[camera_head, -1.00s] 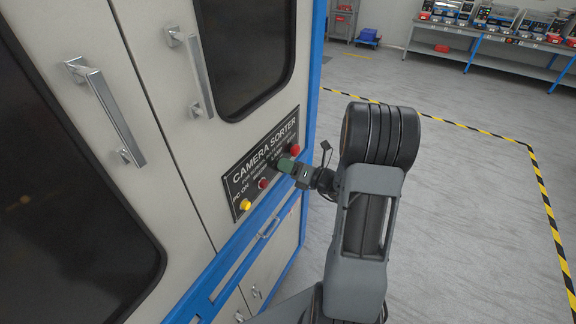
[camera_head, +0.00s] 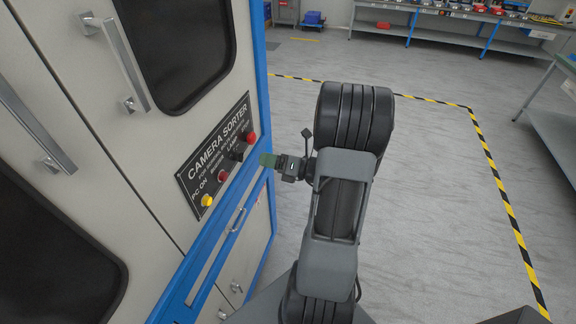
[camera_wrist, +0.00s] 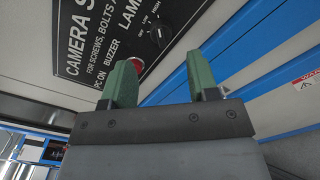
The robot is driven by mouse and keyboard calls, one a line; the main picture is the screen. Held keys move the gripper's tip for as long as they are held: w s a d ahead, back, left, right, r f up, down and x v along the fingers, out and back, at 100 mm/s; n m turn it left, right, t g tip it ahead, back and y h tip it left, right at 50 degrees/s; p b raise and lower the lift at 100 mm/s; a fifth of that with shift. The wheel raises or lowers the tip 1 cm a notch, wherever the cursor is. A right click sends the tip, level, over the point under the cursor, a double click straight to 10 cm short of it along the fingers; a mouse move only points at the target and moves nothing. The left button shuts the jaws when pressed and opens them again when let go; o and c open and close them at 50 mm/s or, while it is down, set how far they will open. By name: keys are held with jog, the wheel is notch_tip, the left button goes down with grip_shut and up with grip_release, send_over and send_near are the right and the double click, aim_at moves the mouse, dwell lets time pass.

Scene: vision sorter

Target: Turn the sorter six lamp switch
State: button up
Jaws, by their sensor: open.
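The lamp switch (camera_head: 236,155) is a black knob on the dark CAMERA SORTER panel (camera_head: 193,166) of the cabinet. In the wrist view the knob (camera_wrist: 158,36) sits under the LAMP label, beyond my fingertips, with small markings beside it. Which marking it points at is too small to tell. My gripper (camera_head: 268,160) is at the right of the panel in the head view, in front of the cabinet's blue edge. In the wrist view its two green fingers (camera_wrist: 163,80) are apart with nothing between them, and the knob is clear of them.
A dark red button (camera_head: 223,176), a yellow button (camera_head: 207,200) and a bright red button (camera_head: 251,138) sit on the same panel. Metal door handles (camera_head: 126,66) stick out above. Open grey floor (camera_head: 430,190) lies to the right, with a striped line.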

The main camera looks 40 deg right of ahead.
jog(key=v, duration=0.6)
jog(key=shift+b, duration=0.3)
jog(key=s+a+f+n+g+h, duration=0.2)
jog(key=s+a+f+n+g, duration=0.15)
jog(key=n+g, duration=0.55)
jog(key=s+a+f+n+g+h, duration=0.1)
jog(key=s+a+f+n+g, duration=0.2)
jog(key=n, duration=1)
jog(key=a+r+n+t+h, duration=0.1)
jog(key=a+r+n+h, duration=0.6)
jog(key=n, duration=0.9)
jog(key=a+r, duration=0.3)
jog(key=r, duration=0.2)
jog(key=shift+w+a, duration=0.15)
jog(key=shift+w, duration=0.25)
jog(key=shift+a, duration=0.4)
jog(key=shift+c, duration=0.3)
